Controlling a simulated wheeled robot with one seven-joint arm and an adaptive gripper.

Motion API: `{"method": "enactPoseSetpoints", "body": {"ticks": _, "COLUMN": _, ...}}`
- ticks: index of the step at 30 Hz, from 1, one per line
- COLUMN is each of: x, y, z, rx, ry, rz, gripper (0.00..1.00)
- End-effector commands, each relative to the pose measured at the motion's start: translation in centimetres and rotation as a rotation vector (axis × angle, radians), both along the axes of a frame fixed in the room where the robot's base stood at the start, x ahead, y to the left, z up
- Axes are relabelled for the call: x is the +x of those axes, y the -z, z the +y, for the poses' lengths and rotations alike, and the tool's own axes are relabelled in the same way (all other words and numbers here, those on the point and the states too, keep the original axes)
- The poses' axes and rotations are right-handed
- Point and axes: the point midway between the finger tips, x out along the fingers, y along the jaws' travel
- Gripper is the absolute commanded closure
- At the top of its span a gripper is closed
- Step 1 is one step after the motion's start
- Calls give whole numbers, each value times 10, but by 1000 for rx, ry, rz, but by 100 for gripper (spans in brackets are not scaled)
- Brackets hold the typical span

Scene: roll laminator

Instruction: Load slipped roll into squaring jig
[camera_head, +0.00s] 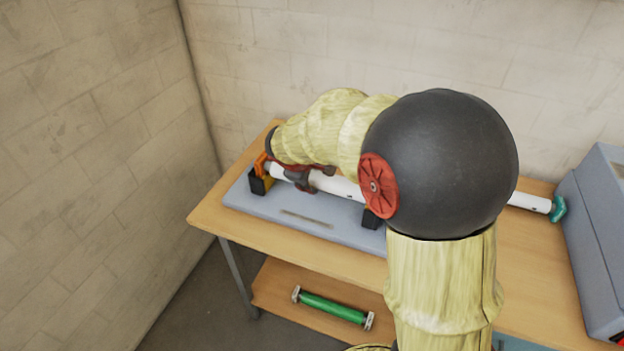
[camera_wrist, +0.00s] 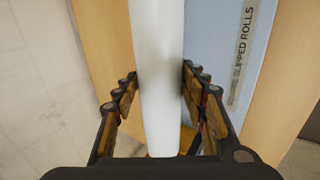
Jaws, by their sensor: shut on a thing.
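The slipped roll, a long white tube (camera_head: 338,187), lies lengthwise over the squaring jig's blue-grey base plate (camera_head: 290,213). Its left end is at an orange stop (camera_head: 261,163) above a black cradle (camera_head: 259,183). A second black cradle (camera_head: 371,219) shows partly below my arm. Its teal right end (camera_head: 558,209) extends past the plate; my arm hides the middle. My gripper (camera_head: 302,178) is shut on the roll near its left end. In the wrist view my gripper (camera_wrist: 160,76) has a finger on each side of the white roll (camera_wrist: 162,40). I cannot tell whether the roll touches the cradles.
The jig stands on a wooden table (camera_head: 215,213) against a brick wall. A grey machine (camera_head: 590,240) stands at the right, close to the teal end. A green roller (camera_head: 333,307) lies on the lower shelf.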

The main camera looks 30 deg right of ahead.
Motion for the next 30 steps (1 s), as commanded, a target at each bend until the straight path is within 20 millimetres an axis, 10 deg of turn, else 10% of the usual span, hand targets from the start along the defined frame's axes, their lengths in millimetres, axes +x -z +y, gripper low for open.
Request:
{"method": "enactPoseSetpoints", "body": {"ticks": 23, "x": 1, "y": 7, "z": 0, "rx": -2, "ry": -1, "rz": -6, "gripper": 100}}
{"method": "enactPoseSetpoints", "body": {"ticks": 24, "x": 0, "y": 9, "z": 0, "rx": -1, "ry": -1, "rz": -2, "gripper": 56}}
{"method": "enactPoseSetpoints", "body": {"ticks": 30, "x": 1, "y": 9, "z": 0, "rx": -1, "ry": -1, "rz": -3, "gripper": 44}}
